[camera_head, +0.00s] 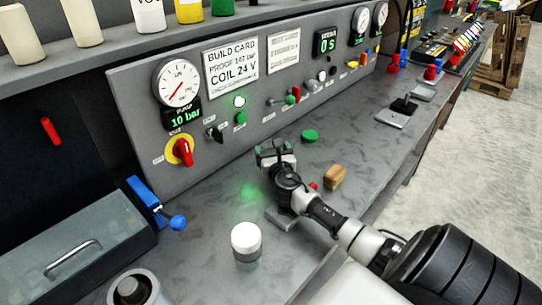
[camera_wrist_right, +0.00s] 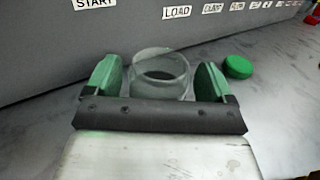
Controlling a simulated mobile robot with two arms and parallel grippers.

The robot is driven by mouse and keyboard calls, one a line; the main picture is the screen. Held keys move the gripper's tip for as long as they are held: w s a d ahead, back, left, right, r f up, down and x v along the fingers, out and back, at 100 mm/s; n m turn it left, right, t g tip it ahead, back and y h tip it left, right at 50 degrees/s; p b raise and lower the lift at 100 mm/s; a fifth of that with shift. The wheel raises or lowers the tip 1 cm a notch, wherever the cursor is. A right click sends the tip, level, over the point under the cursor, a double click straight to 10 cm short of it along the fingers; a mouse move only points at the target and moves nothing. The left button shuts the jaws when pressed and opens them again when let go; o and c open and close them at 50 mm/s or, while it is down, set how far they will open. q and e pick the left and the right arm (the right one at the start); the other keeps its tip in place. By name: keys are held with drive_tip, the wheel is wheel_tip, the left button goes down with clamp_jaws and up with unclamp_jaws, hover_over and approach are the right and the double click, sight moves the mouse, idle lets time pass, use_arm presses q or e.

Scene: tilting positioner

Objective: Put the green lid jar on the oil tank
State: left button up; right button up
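My right gripper (camera_head: 272,150) is over the bench, in front of the panel. In the right wrist view its green fingers (camera_wrist_right: 158,80) stand apart, either side of an open clear glass jar (camera_wrist_right: 160,82). Small gaps seem to show between the jar and the fingers; contact is hard to tell. The jar has no lid on it. A green lid (camera_wrist_right: 238,67) lies flat on the bench to the right; it also shows in the head view (camera_head: 309,135). No part is labelled as the oil tank; a grey box with a handle (camera_head: 80,250) stands at the left. My left gripper is not in view.
A white-capped jar (camera_head: 246,240) stands on the front of the bench. A grey cylinder with a round opening (camera_head: 130,290) is at bottom left. The gauge panel (camera_head: 240,90) bounds the back.

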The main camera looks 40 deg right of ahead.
drive_tip(key=c, duration=0.8)
drive_tip(key=shift+o, duration=0.2)
